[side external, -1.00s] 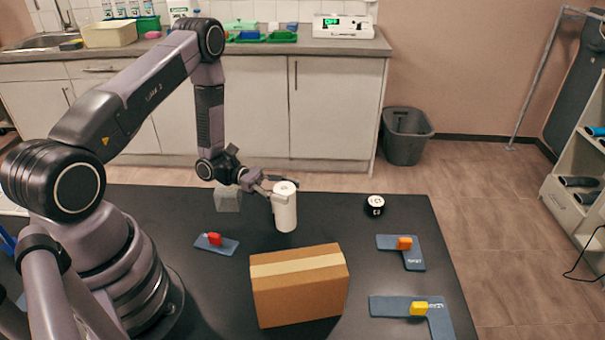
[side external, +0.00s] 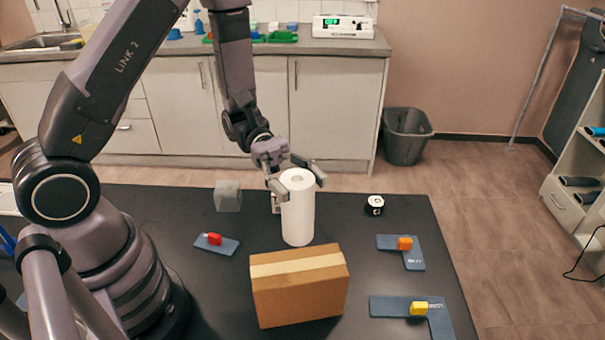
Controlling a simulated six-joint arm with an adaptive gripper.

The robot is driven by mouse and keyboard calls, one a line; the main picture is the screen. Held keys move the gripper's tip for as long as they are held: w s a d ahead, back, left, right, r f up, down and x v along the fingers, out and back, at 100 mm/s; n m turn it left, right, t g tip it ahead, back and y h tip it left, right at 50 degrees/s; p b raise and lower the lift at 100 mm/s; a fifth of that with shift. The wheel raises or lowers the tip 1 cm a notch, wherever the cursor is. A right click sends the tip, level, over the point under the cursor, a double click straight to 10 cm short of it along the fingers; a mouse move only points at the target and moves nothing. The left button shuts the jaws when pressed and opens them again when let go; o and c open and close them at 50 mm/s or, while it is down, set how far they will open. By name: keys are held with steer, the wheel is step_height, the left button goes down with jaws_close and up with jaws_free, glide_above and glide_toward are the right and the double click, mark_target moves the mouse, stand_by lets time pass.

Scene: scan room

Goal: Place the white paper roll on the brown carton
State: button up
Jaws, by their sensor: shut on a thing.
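The white paper roll (side external: 298,215) is upright in the side external view, behind the brown carton and a little above or at the table; I cannot tell its exact height. My gripper (side external: 297,182) is shut on the roll near its top, with a finger on each side. The brown carton (side external: 300,296) lies on the dark table at the front middle, with a pale tape strip along its top. Its top is bare, and the roll is apart from it in the picture.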

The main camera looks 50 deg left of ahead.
mark_target(299, 221)
step_height(299, 221, down, 7)
steer(key=shift+s+f, duration=0.1)
steer(key=shift+f, duration=0.05)
steer(key=shift+f, duration=0.15)
steer(key=o, duration=1.2)
steer(key=shift+o, duration=0.2)
steer(key=shift+r, duration=0.2)
steer(key=w+a, duration=0.2)
steer(key=a, duration=0.9)
steer(key=s+a+r+m+t+y, duration=0.3)
steer(key=s+r+m+y, duration=0.3)
steer(key=r+m+y, duration=0.2)
steer(key=s+a+r+m+t+y, duration=0.4)
steer(key=s+r+m+t+y, duration=0.2)
steer(key=r+y, duration=0.3)
step_height(299, 221, up, 2)
steer(key=shift+s+a+r+m+y, duration=0.2)
steer(key=shift+a+m+y, duration=0.1)
steer(key=shift+m, duration=0.6)
